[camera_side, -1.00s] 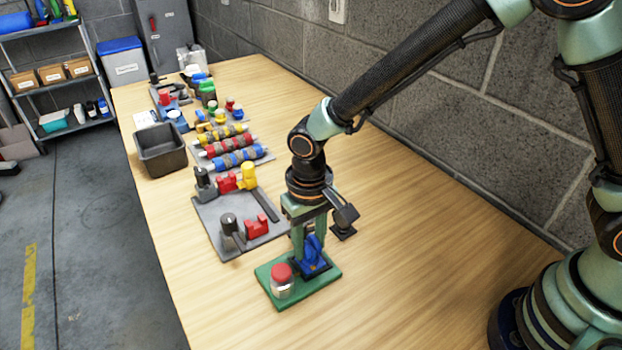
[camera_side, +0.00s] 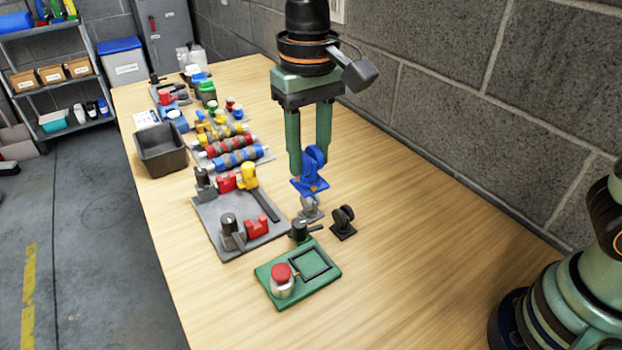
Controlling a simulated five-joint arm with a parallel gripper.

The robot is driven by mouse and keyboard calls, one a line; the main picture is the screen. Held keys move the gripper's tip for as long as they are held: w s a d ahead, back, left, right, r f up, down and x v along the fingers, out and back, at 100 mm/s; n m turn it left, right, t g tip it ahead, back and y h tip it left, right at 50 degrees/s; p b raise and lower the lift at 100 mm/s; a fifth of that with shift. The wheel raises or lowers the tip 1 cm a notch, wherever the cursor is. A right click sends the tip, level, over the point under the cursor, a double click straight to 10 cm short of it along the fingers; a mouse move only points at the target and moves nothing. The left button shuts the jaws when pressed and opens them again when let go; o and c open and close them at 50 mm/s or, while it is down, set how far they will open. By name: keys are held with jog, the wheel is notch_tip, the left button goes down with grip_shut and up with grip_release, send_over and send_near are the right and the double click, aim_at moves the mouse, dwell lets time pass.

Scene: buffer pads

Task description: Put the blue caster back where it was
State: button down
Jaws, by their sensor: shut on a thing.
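The blue caster (camera_side: 311,172) hangs between the fingers of my gripper (camera_side: 308,165), which is shut on it and holds it well above the table. Its blue plate is at the bottom and its wheel at the top. The green pad (camera_side: 318,290) lies on the table below and in front, with an empty dark square outline (camera_side: 310,263) on its right part. A jar with a red lid (camera_side: 281,281) stands on the left part of the pad.
A black caster (camera_side: 343,222), a grey caster (camera_side: 310,208) and a dark part (camera_side: 300,230) stand behind the pad, below my gripper. A grey mat (camera_side: 213,222) with red, yellow and dark parts lies to the left. A dark bin (camera_side: 161,150) stands farther back.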

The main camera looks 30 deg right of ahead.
jog(key=shift+w+r, duration=0.3)
jog(key=shift+r, duration=0.05)
jog(key=w+d+f, duration=0.1)
jog(key=w+d, duration=0.2)
jog(key=w, duration=0.6)
jog(key=w+d, duration=0.3)
jog(key=w, duration=0.6)
notch_tip(320, 180, down, 20)
jog(key=shift+w+f, duration=0.1)
jog(key=c, duration=0.5)
grip_release()
jog(key=shift+f, duration=0.15)
